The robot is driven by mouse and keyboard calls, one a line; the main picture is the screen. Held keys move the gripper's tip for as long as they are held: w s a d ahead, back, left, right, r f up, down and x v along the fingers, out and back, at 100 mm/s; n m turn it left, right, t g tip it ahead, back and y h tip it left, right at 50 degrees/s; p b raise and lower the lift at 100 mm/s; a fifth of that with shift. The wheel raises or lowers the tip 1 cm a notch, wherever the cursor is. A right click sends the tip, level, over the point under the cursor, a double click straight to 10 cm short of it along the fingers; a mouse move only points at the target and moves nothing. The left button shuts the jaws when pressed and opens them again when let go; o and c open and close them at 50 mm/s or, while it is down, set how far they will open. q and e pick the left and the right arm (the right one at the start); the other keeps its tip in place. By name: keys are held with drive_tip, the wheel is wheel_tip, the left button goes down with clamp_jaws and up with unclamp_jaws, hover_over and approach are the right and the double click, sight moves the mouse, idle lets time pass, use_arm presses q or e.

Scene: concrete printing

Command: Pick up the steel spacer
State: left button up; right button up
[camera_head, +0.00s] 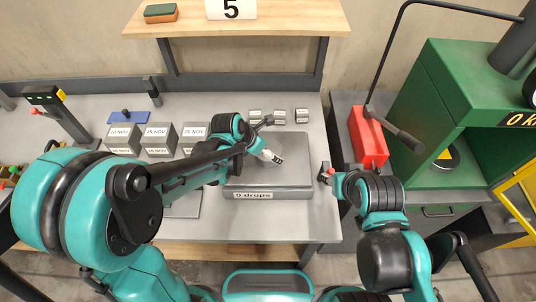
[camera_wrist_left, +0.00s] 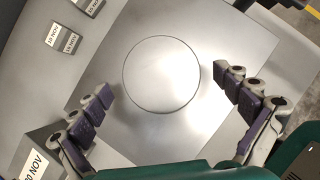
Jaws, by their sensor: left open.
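A round, flat, steel-coloured disc (camera_wrist_left: 161,74) lies on a square steel plate (camera_wrist_left: 125,40) in the left wrist view. It looks like the steel spacer, but I cannot tell how thick it is.
Several grey cubes with date labels (camera_head: 159,139) stand left of the block, and smaller ones (camera_head: 302,115) behind it. A red box (camera_head: 368,137) and a green machine (camera_head: 446,110) stand at right. A shelf (camera_head: 290,18) hangs above the back.

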use_arm(q)
drive_tip(key=shift+x, duration=1.2)
drive_tip(key=shift+r, duration=0.1)
drive_tip(key=c, duration=1.9)
drive_tip(key=shift+r, duration=0.15)
